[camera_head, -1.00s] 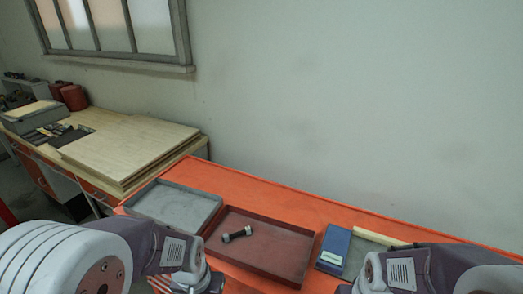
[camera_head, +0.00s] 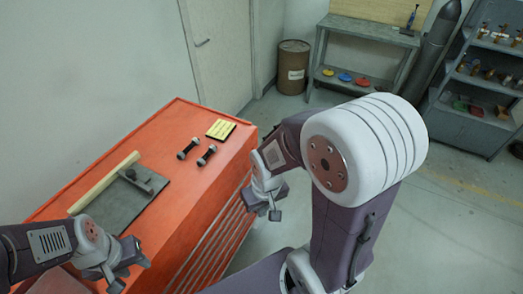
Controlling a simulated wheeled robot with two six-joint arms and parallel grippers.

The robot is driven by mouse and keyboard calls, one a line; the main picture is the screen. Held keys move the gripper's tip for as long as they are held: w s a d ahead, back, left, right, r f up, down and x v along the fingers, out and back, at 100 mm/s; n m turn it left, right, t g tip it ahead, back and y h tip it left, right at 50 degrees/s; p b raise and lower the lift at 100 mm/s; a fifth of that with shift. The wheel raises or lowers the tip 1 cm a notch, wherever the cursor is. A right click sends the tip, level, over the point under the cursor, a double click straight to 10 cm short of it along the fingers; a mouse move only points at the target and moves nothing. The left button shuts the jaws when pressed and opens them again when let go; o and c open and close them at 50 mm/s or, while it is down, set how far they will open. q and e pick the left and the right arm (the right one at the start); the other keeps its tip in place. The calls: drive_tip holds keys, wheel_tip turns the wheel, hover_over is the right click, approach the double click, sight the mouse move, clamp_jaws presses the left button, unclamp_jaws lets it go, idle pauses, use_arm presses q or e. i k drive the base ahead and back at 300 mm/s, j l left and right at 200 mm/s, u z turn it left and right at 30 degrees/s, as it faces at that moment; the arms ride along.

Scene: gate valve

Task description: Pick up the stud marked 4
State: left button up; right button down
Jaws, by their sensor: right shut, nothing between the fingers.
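Two dark studs with pale ends lie side by side on the orange workbench top (camera_head: 150,128): a left stud (camera_head: 188,149) and a right stud (camera_head: 207,155). No number can be read on either, so I cannot tell which is marked 4. My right gripper (camera_head: 272,205) is shut and empty, beside the bench's right edge, to the right of and apart from the studs. My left gripper (camera_head: 130,271) is at the bench's near left, well apart from the studs; whether its fingers are open is unclear.
A yellow note pad (camera_head: 221,129) lies behind the studs. A grey mat (camera_head: 112,207) with a dark block (camera_head: 137,180) and a pale wooden strip (camera_head: 104,184) lies to their left. A drum (camera_head: 292,66), bench and shelves stand beyond open floor. The bench top around the studs is clear.

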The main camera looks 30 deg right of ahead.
sight(211, 149)
drive_tip(key=z, duration=0.35)
drive_tip(key=i+l+u, duration=0.15)
drive_tip(key=l+u, duration=0.3)
drive_tip(key=l, duration=0.25)
drive_tip(key=l+u, duration=0.45)
drive_tip(key=l, duration=0.2)
